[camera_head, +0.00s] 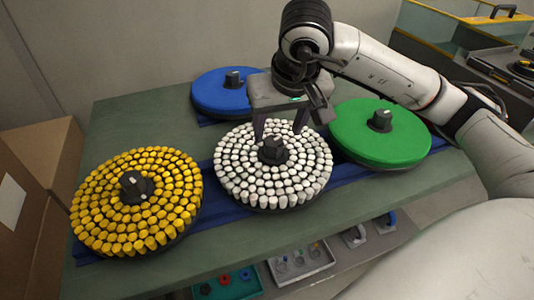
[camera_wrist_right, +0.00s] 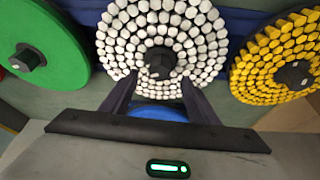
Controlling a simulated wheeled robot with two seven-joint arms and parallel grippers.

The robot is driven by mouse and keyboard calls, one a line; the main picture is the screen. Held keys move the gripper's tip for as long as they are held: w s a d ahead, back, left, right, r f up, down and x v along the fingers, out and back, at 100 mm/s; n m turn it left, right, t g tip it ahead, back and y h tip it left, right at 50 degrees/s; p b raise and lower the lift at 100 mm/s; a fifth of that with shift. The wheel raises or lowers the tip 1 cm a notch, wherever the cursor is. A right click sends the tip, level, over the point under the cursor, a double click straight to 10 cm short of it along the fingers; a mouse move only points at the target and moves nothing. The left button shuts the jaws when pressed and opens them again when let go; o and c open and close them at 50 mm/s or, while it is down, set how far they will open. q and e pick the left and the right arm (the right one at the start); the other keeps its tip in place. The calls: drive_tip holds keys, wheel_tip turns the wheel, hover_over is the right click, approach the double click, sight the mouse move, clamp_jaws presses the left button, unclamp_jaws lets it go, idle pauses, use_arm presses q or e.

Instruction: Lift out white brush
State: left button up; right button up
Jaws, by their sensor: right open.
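The white brush (camera_head: 243,178) is a round disc covered in white bristle tufts, with a black hub (camera_head: 272,150) at its centre. It sits on the blue strip in the middle of the table. My right gripper (camera_head: 280,132) is open above the brush, its two dark fingers pointing down on either side near the hub. In the right wrist view the brush (camera_wrist_right: 203,40) lies ahead of the open fingers (camera_wrist_right: 158,85), with the hub between and just beyond them. I cannot tell whether the fingertips touch the bristles. My left gripper is not in view.
A yellow brush (camera_head: 100,205) sits at left, a green disc (camera_head: 365,140) at right and a blue disc (camera_head: 215,100) behind; each has a black hub. The green table (camera_head: 130,115) has bare areas at its back left and front. Trays (camera_head: 300,265) stand below its front edge.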

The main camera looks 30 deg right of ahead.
sight(274, 143)
drive_tip(key=shift+s+x, duration=0.2)
drive_tip(key=shift+x, duration=1)
drive_tip(key=x, duration=0.5)
clamp_jaws()
drive_tip(key=shift+w+r, duration=0.15)
